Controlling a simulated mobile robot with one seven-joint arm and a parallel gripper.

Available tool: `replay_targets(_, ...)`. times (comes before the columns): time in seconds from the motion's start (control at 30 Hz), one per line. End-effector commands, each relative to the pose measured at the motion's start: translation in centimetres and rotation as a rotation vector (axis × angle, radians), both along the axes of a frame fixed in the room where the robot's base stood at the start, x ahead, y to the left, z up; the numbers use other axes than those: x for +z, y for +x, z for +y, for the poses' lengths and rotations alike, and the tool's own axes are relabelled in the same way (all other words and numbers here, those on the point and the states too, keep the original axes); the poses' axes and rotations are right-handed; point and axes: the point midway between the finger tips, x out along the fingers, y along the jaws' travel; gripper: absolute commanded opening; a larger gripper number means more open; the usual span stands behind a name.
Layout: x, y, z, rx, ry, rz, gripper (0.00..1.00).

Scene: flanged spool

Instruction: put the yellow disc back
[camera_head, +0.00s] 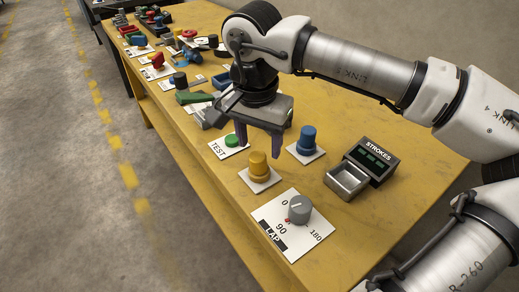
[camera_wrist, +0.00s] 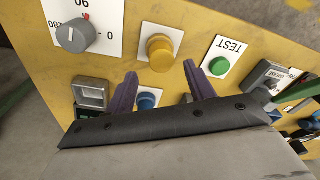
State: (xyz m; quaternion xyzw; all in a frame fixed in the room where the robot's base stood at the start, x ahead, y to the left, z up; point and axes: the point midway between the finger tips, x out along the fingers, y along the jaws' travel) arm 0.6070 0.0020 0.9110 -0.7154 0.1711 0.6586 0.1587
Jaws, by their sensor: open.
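A yellow round stepped piece (camera_head: 258,167), narrower at the top and wider at its base, stands upright on a white plate on the yellow bench; it also shows in the wrist view (camera_wrist: 160,55). I cannot tell whether its disc is a separate part. A similar blue piece (camera_head: 307,140) stands on another white plate to its right and shows between my fingers in the wrist view (camera_wrist: 147,99). My gripper (camera_head: 259,147) is open and empty, fingers pointing down, above the bench just behind the yellow piece. Its fingertips (camera_wrist: 160,76) appear apart from both pieces.
A grey dial (camera_head: 299,209) on a LAP plate is nearest. A green TEST button (camera_head: 232,140) lies left, and a STROKES box (camera_head: 371,160) with a metal tray (camera_head: 346,180) right. Several coloured devices crowd the bench's far end. The front right bench is bare.

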Motion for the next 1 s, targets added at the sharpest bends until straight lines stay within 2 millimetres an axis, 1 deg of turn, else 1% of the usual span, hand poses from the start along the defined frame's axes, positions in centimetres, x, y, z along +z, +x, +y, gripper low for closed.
replay_targets(0.03, 1.3, 0.0, 0.1, -0.001, 0.001, -0.003, 0.54)
replay_targets(0.2, 4.9, -0.3, 0.2, 0.0, 0.0, -0.001, 0.54)
replay_targets(0.3, 6.5, -0.4, 0.3, 0.001, -0.001, -0.001, 0.54)
replay_targets(0.4, 7.5, -0.5, 0.3, 0.001, 0.0, 0.0, 0.54)
replay_targets(0.57, 8.1, -0.6, 0.3, 0.001, 0.0, 0.001, 0.54)
replay_targets(1.0, 8.1, -0.6, 0.3, 0.001, -0.001, 0.001, 0.54)
